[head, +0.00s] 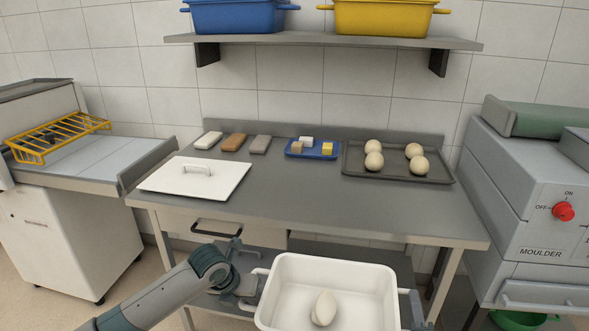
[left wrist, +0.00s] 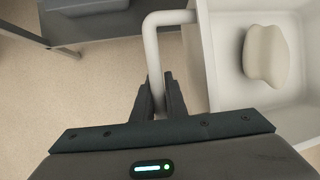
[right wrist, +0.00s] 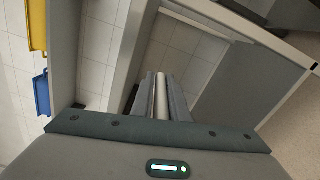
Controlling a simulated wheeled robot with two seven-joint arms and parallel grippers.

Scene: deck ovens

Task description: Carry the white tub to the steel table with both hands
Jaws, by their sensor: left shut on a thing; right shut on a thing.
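The white tub (head: 376,277) is in the lower middle of the head view, in front of the steel table (head: 290,197) and lower than its top. A pale dough piece (head: 323,308) lies inside it; the dough also shows in the left wrist view (left wrist: 266,56). My left gripper (head: 250,290) is shut on the tub's left handle, a white bar (left wrist: 152,48) between its fingers (left wrist: 159,98). My right gripper (head: 414,310) is at the tub's right side, mostly cut off by the frame. In the right wrist view its fingers (right wrist: 160,100) are shut on a pale bar (right wrist: 160,95).
On the table lie a white lid (head: 195,180), several small blocks, a blue tray (head: 292,154) and a dark tray (head: 350,176) with dough balls. The table's front middle is clear. A moulder (head: 515,205) stands right, a white cabinet (head: 60,235) left, a wall shelf (head: 325,42) above.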

